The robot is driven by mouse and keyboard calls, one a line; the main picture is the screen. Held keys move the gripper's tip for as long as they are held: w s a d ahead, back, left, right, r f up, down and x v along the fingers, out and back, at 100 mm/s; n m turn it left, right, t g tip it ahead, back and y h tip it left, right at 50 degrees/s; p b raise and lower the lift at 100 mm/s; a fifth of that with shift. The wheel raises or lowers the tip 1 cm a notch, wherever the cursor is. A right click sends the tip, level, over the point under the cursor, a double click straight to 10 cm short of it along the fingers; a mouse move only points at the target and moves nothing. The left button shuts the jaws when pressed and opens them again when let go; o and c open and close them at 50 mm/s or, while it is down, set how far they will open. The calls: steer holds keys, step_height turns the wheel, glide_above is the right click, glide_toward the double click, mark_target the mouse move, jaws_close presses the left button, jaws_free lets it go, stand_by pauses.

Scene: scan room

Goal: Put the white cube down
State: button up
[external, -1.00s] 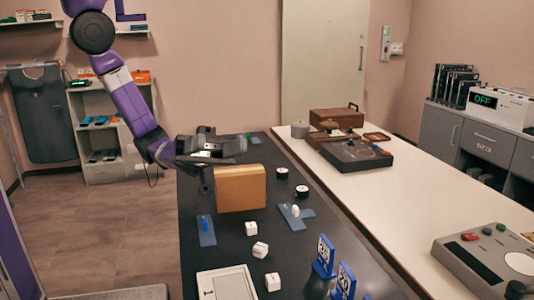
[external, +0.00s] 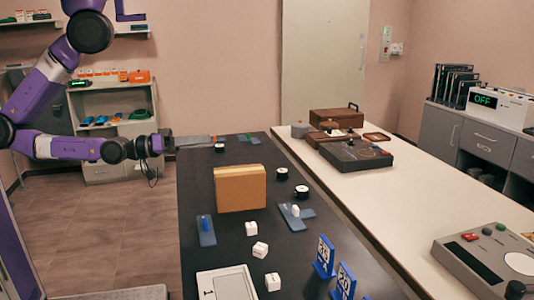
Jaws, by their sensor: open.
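A cardboard box (external: 240,188) stands mid-table between my gripper and the cubes. Around it are black-and-white round pieces (external: 282,174), a blue plate (external: 206,232), another plate with a white knob (external: 296,219) and blue number signs (external: 325,255). A white tray (external: 226,284) lies in front.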

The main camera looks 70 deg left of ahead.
steer(key=s+a+f+m+g+y, duration=0.3)
steer(key=s+a+m, duration=0.1)
steer(key=s+a, duration=0.8)
steer(key=a, duration=0.3)
steer(key=shift+s+f+g, duration=0.2)
steer(key=shift+s+g, duration=0.05)
steer(key=shift+g, duration=0.15)
steer(key=shift+a, duration=0.1)
steer(key=shift+f+b, duration=0.4)
